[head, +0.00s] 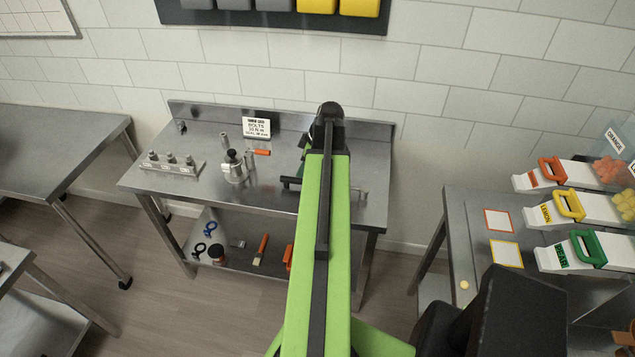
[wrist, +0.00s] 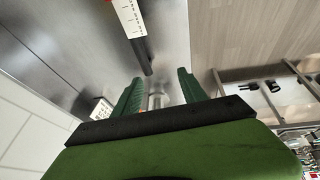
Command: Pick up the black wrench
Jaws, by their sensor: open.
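A dark bar (head: 291,182), which looks like the black wrench, lies on the steel table (head: 375,205). My arm hides its middle, and a thin end shows to the right of the arm. My gripper (wrist: 158,84) is open in the wrist view, with its green fingers apart over the steel surface. A pale metal cylinder (wrist: 157,101) shows between the finger bases, not clearly held. A dark rod (wrist: 143,55) with a white, marked section lies beyond the fingertips; I cannot tell whether it is the wrench.
Tools lie on the lower shelf (head: 228,258). A depositor bench (head: 465,220) is at the right.

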